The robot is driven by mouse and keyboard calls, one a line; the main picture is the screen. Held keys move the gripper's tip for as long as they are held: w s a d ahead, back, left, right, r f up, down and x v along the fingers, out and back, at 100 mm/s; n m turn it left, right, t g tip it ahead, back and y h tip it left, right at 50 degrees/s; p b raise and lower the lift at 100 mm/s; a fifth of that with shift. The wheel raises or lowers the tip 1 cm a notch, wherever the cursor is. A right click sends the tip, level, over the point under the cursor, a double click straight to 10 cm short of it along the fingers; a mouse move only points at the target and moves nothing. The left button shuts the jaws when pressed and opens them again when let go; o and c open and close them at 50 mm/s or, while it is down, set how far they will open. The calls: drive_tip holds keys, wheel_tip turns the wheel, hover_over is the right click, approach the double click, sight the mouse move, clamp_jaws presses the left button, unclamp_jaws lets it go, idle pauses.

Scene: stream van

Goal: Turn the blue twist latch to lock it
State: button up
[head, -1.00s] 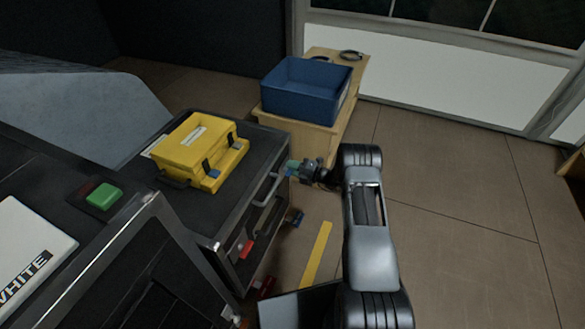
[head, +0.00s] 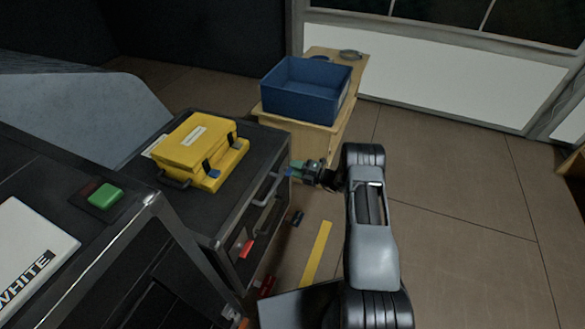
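My gripper (head: 300,168) is at the upper right corner of the front of the dark cabinet (head: 214,220). Small teal and blue parts show at its tip, close against the cabinet edge. A small blue piece (head: 289,173) there may be the blue twist latch, but it is mostly hidden and I cannot tell its angle. The fingers are too small and dark to tell whether they are open or shut, or touching the latch.
A yellow case (head: 195,147) sits on the cabinet. A grey handle (head: 266,190), a red part (head: 246,249) and a dark part (head: 297,218) are on or near its front. A blue bin (head: 300,103) stands on a wooden stand (head: 322,142). Floor to the right is clear.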

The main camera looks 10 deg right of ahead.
drive_tip(key=p+v, duration=0.2)
drive_tip(key=v, duration=1)
drive_tip(key=shift+s, duration=0.15)
drive_tip(key=shift+d, duration=0.1)
drive_tip(key=s+a+r+n+g+h+p, duration=0.1)
drive_tip(key=s+a+r+n+g+p, duration=0.3)
drive_tip(key=r+n, duration=0.5)
drive_tip(key=s+a+r+n+g+h+p, duration=0.1)
drive_tip(key=a+r+n+g+h+p, duration=0.25)
drive_tip(key=r, duration=0.85)
drive_tip(key=s+a+r+n+g+y+p, duration=0.1)
drive_tip(key=s+a+r+n+g+p, duration=0.25)
drive_tip(key=r+n+p, duration=0.6)
drive_tip(key=s+r+n+t+h+p, duration=0.2)
drive_tip(key=s+r+n+h+p, duration=0.3)
drive_tip(key=r, duration=0.8)
drive_tip(key=s+r+n+t+h+p, duration=0.2)
drive_tip(key=s+r+n+h+p, duration=0.4)
drive_tip(key=s+r+n, duration=0.5)
drive_tip(key=shift+s+a+r+n+p, duration=0.2)
drive_tip(key=shift+a+r+n+p, duration=0.3)
drive_tip(key=shift+r+n, duration=1.65)
drive_tip(key=shift+d+f+n, duration=0.1)
drive_tip(key=shift+f+n, duration=0.55)
drive_tip(key=shift+f, duration=0.1)
